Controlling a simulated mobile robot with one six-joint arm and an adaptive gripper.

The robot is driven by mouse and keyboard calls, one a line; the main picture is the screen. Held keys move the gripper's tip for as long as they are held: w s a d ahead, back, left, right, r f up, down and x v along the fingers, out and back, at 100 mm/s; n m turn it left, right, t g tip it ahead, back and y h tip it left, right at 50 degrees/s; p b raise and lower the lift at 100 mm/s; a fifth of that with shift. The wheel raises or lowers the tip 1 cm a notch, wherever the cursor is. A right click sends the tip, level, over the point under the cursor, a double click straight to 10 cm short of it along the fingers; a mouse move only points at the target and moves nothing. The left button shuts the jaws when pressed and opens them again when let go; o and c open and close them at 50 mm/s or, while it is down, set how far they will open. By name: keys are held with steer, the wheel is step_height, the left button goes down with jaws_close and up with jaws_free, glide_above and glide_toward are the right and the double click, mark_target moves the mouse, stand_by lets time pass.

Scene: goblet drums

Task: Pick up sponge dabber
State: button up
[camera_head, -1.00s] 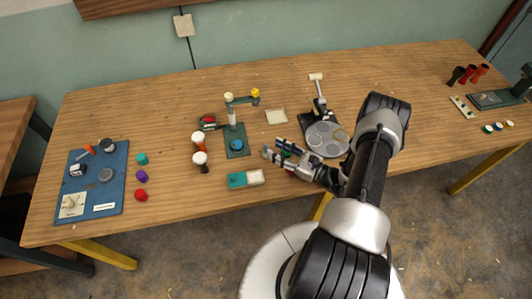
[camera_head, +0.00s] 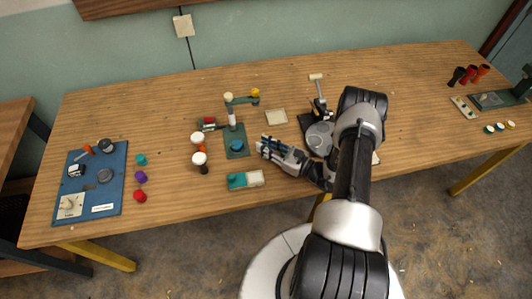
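I cannot single out the sponge dabber with certainty. Two small white-topped pieces stand left of my gripper: one with an orange-brown body (camera_head: 197,138) and one with a dark body (camera_head: 199,160). My gripper (camera_head: 262,146) reaches left over the table, just right of the green stand. Its fingers lie close together, and at this size I cannot tell whether anything is between them. The table directly under the gripper and wrist is hidden.
A green stand (camera_head: 238,148) with a post is left of my gripper. A teal-and-white tray (camera_head: 252,179) lies in front. A dark device with a grey disc (camera_head: 319,135) is partly behind my arm. A blue board (camera_head: 112,185) lies far left, beside small coloured pieces.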

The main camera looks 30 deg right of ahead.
jaws_close()
